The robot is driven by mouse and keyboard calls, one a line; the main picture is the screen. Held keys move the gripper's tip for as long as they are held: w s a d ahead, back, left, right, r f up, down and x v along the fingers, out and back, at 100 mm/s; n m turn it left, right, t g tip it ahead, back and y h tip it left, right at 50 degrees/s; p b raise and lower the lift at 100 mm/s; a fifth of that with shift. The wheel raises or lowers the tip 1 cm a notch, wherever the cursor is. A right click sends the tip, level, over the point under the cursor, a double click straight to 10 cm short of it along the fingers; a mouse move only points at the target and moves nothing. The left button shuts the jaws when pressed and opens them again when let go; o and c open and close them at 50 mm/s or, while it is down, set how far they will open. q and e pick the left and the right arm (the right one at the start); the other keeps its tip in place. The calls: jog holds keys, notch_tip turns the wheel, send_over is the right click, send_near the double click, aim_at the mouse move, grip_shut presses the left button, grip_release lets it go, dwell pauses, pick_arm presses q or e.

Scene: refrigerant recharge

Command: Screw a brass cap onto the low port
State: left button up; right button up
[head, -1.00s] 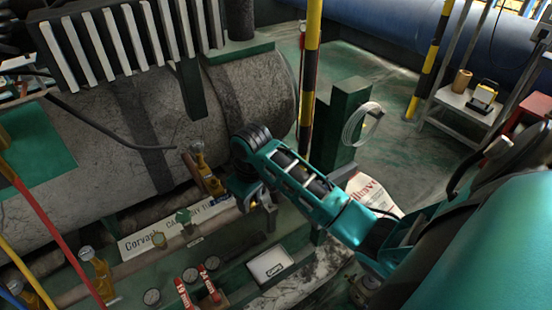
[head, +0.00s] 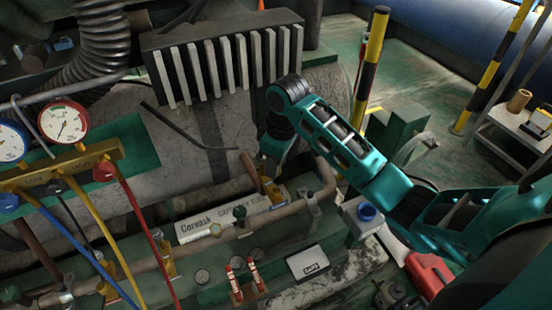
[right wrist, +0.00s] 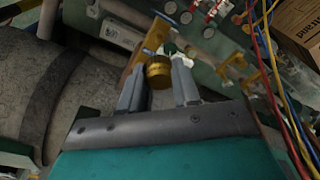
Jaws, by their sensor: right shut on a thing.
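My right gripper (head: 272,168) points down at the pipework, beside a brass valve fitting (head: 275,190) at the end of the white label strip. In the right wrist view its two grey fingers (right wrist: 159,88) are shut on a round brass cap (right wrist: 158,72). The brass fitting (right wrist: 147,38) shows just beyond the cap; I cannot tell whether they touch. Another brass valve (head: 165,266) stands further left on the pipe. Which fitting is the low port I cannot read. My left gripper is not in view.
A gauge manifold (head: 60,172) with red, yellow and blue hoses hangs at the left. A white caps tray (head: 308,262) and red-topped vials (head: 242,278) sit in front of the pipe. A finned block (head: 225,60) and a large grey cylinder (head: 215,125) stand behind.

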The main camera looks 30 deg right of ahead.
aim_at(275, 188)
jog(key=shift+f, duration=2.5)
jog(key=shift+f+b, duration=0.3)
jog(key=shift+f, duration=0.75)
jog(key=shift+r+m+p, duration=0.1)
jog(key=shift+m+p, duration=0.2)
jog(key=shift+m, duration=0.2)
jog(key=shift+a+m, duration=0.1)
jog(key=shift+m, duration=1.2)
jog(key=m, duration=0.3)
jog(key=shift+h, duration=0.4)
jog(key=shift+m, duration=0.4)
